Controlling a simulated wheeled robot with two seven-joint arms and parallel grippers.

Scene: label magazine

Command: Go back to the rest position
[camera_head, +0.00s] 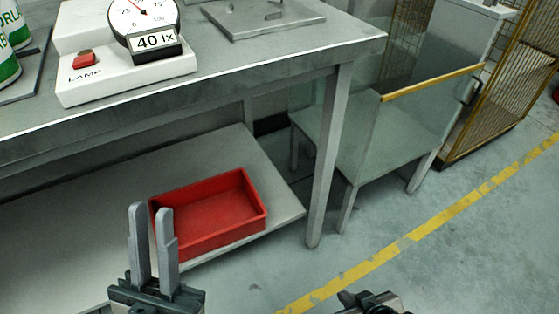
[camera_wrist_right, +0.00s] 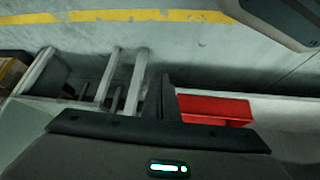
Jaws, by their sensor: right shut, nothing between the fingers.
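My left gripper (camera_head: 152,209) points up at the lower left of the head view, in front of the lower shelf. Its two grey fingers stand apart with nothing between them. My right gripper shows only in part at the bottom edge of the head view, as a dark piece (camera_head: 370,302). In the right wrist view its dark fingers (camera_wrist_right: 166,88) are together and hold nothing. They appear beside the red bin in that picture, with no contact visible.
An empty red bin (camera_head: 214,208) sits on the lower shelf (camera_head: 66,235) under the workbench (camera_head: 262,68). A lamp tester (camera_head: 130,72) reading 40 lx stands on the bench. A glass-sided stand (camera_head: 400,135) is behind. Open floor with a yellow line (camera_head: 420,230) lies right.

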